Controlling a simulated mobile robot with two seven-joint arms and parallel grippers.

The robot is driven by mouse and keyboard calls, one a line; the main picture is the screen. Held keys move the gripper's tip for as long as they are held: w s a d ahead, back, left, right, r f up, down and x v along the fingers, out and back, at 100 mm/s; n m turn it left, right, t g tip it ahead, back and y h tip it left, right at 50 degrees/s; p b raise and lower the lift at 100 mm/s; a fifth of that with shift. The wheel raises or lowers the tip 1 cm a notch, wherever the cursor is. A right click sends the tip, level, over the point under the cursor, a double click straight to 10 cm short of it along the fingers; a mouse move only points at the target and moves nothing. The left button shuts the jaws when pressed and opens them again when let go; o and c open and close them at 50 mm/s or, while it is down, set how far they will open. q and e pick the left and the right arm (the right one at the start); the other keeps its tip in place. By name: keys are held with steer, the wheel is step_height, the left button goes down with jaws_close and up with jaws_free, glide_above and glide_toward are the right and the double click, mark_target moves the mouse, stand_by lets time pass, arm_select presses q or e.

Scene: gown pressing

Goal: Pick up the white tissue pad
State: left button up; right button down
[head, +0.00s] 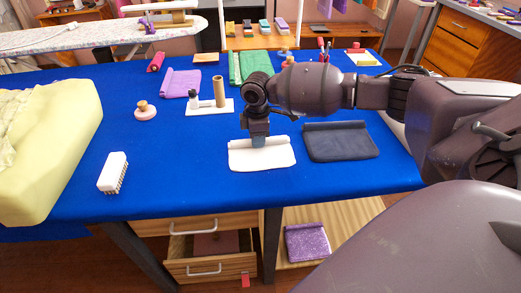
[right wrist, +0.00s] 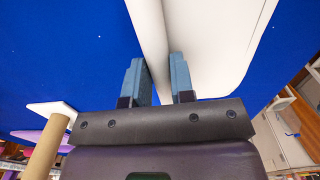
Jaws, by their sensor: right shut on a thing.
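The white tissue pad (head: 262,156) lies on the blue table near its front edge in the head view. It is flat with a thicker rolled edge along its far side. My right gripper (head: 258,142) points down at the middle of that rolled edge. In the right wrist view, the fingers of my right gripper (right wrist: 158,78) stand on either side of the pad's rolled edge (right wrist: 150,40), shut on it. The fingertips are partly hidden in the head view. My left gripper is not in view.
A dark folded cloth (head: 341,141) lies just right of the pad. A white brush (head: 113,173) is at the front left. A cardboard tube (head: 219,91) and small bottle stand on a white tray (head: 208,109) behind. Blue table (head: 180,160) is clear left of the pad.

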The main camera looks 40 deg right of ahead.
steer(key=shift+r, duration=0.55)
step_height(320, 180, up, 7)
steer(key=shift+r+p, duration=0.15)
steer(key=shift+p, duration=0.8)
step_height(320, 180, up, 12)
steer(key=p, duration=0.2)
steer(key=c, duration=1.6)
jaws_free()
steer(key=shift+c, duration=0.2)
steer(key=shift+f, duration=0.2)
jaws_close()
